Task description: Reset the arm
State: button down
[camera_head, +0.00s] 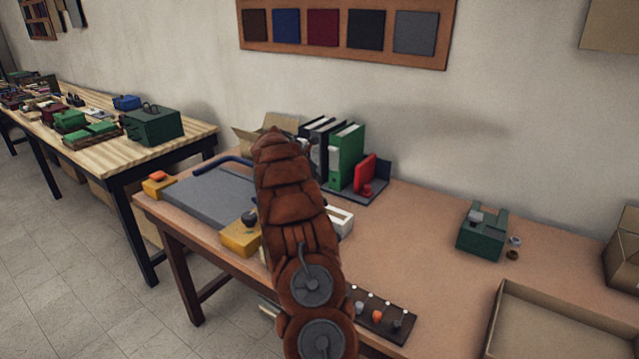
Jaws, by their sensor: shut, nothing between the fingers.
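My arm (293,215), brown and padded with grey round joints, rises from the bottom middle of the head view and leans slightly left over the workbench (430,250). My gripper is not visible; the arm hides whatever lies behind it. A small pale metal piece shows at the arm's lower left edge, and I cannot tell what it belongs to.
Around the arm are a grey board with yellow blocks (215,195), binders (345,155), and a dark strip with small knobs (380,315). A green device (482,232) and an open cardboard box (545,330) stand right. The bench between is clear.

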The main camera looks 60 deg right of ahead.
jog(key=shift+v, duration=2.4)
jog(key=s+a+r+m+y+p, duration=0.1)
jog(key=s+a+r+m, duration=0.15)
jog(key=a, duration=0.95)
jog(key=s+a+r+m+y, duration=0.15)
jog(key=a+m, duration=0.25)
jog(key=a, duration=0.8)
jog(key=s+a+r+m+y+p, duration=0.1)
jog(key=a+r+m+y, duration=0.15)
jog(key=a, duration=0.95)
jog(key=s+a+f+m+g+y+p, duration=0.1)
jog(key=s+a+m+y, duration=0.3)
jog(key=s+a, duration=2.2)
jog(key=a+m, duration=0.1)
jog(key=m, duration=0.3)
jog(key=shift+s+a+f+m+p, duration=0.3)
jog(key=shift+f+p, duration=0.1)
